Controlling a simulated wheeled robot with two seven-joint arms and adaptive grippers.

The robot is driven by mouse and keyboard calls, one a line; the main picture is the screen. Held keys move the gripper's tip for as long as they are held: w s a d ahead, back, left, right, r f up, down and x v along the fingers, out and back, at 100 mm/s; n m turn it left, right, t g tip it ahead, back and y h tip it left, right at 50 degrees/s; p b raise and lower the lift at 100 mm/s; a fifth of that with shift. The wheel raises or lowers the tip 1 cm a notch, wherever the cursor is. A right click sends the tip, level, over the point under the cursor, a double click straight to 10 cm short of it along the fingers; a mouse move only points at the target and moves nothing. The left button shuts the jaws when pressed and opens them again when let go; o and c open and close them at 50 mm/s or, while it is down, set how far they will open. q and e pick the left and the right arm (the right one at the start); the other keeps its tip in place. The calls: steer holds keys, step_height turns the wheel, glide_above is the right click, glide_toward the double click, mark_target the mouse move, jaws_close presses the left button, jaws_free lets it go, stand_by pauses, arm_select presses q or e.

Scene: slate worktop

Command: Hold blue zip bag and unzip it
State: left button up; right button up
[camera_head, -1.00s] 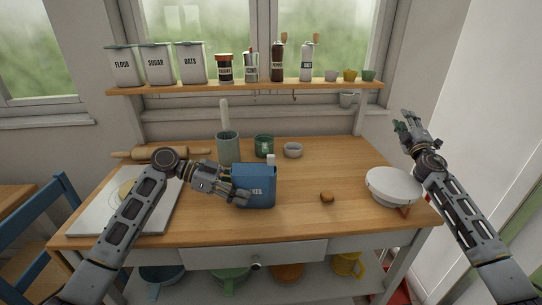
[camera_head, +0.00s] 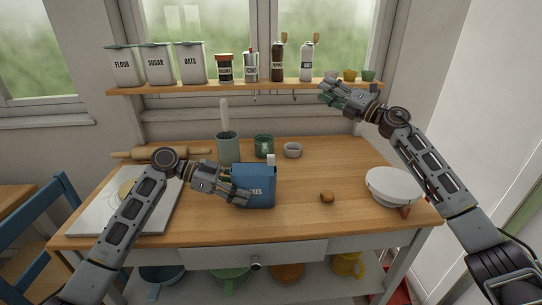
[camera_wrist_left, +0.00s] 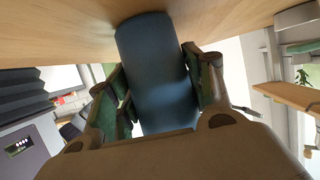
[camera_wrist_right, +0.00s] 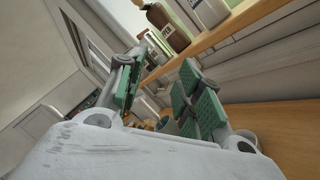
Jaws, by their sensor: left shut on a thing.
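My left gripper (camera_head: 240,196) is shut on the bag's left side. In the left wrist view the bag (camera_wrist_left: 158,75) sits between the green-padded fingers (camera_wrist_left: 160,95). My right gripper (camera_head: 328,96) is raised in front of the shelf, above and to the right of the bag. In the right wrist view its fingers (camera_wrist_right: 160,92) are apart with nothing between them.
A white round dish (camera_head: 392,184) stands at the right edge, with a small brown item (camera_head: 327,197) left of it. Behind the bag are a utensil crock (camera_head: 228,148), a green mug (camera_head: 264,146) and a small bowl (camera_head: 293,150). A shelf (camera_head: 230,87) of jars runs behind.

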steer(key=s+a+r+n+g+y, duration=0.1)
steer(key=s+a+n+g, duration=0.25)
steer(key=a+n, duration=0.2)
steer(key=s+a+r+n+g+y, duration=0.1)
steer(key=s+a+n+g, duration=0.3)
steer(key=a, duration=0.3)
steer(key=n+g+h, duration=0.7)
steer(key=n+h, duration=0.4)
steer(key=h, duration=0.1)
glide_toward(271, 155)
steer(key=shift+v, duration=0.9)
steer(key=shift+w+d+f, duration=0.1)
steer(key=shift+d+f, duration=0.05)
steer(key=shift+x, duration=5.9)
steer(key=shift+a, duration=0.2)
jaws_close()
